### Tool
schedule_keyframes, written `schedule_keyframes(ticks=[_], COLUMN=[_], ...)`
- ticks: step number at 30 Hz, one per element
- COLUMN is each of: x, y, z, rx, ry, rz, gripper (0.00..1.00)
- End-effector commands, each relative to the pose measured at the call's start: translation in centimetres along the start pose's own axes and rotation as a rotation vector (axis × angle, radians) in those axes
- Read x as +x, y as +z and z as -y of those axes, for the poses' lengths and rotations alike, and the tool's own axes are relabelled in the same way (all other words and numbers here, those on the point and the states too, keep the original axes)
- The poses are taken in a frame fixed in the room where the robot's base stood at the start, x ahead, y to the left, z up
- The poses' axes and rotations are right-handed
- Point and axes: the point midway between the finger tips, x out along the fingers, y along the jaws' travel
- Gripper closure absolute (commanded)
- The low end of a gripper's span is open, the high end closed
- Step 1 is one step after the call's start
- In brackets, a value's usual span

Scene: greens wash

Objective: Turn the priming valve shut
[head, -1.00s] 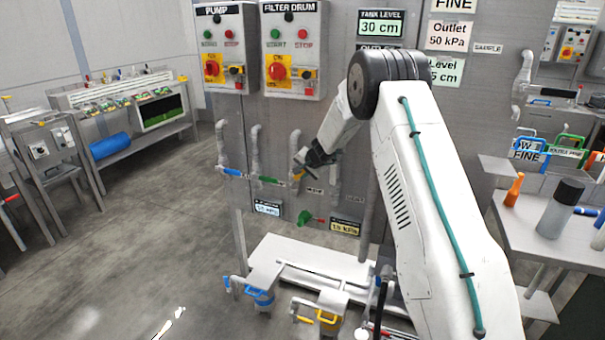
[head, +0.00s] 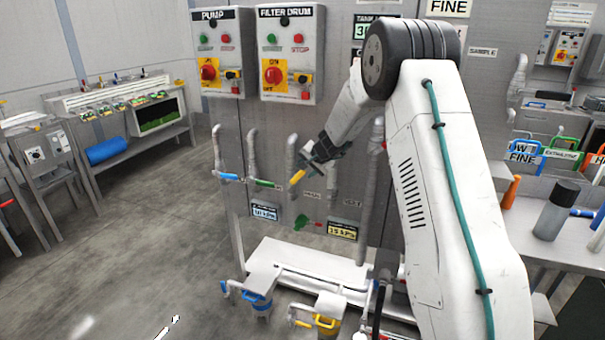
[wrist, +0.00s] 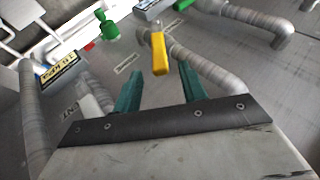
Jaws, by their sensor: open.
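A yellow valve handle (head: 298,177) sits on a grey pipe on the steel panel, tilted in the head view; the small label near it is too small to read, so I cannot confirm it is the priming valve. In the wrist view the yellow handle (wrist: 159,53) lies beyond my fingertips, roughly in line with the gap between them. My gripper (head: 310,157) is close by, to the upper right of the handle. In the wrist view its two teal fingers (wrist: 158,80) are apart, with nothing between them. The handle appears clear of the fingers.
A blue-handled valve (head: 228,177) and a green-handled one (head: 267,184) are left of the yellow handle. A green valve (head: 301,221) is below, beside a yellow gauge label (head: 342,231). Vertical pipes (head: 369,195) stand close to my gripper. The floor at left is open.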

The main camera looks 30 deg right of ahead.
Motion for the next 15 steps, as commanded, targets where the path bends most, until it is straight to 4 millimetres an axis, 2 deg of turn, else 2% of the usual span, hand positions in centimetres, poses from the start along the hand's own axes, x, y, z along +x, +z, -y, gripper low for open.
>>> schedule_keyframes(ticks=[3,10,11,12,15], x=[-0.7,-0.7,-0.7,-0.8,-1.7], y=[-0.1,-0.1,-0.1,0.0,0.5], z=[-0.1,-0.1,-0.1,0.0,0.7], rx=[0.001,0.001,0.001,0.000,-0.016], ry=[0.001,0.000,0.000,0.000,-0.007], rz=[-0.001,-0.001,-0.001,0.000,0.010], gripper=[0.58,0.58,0.64,0.75,1.00])
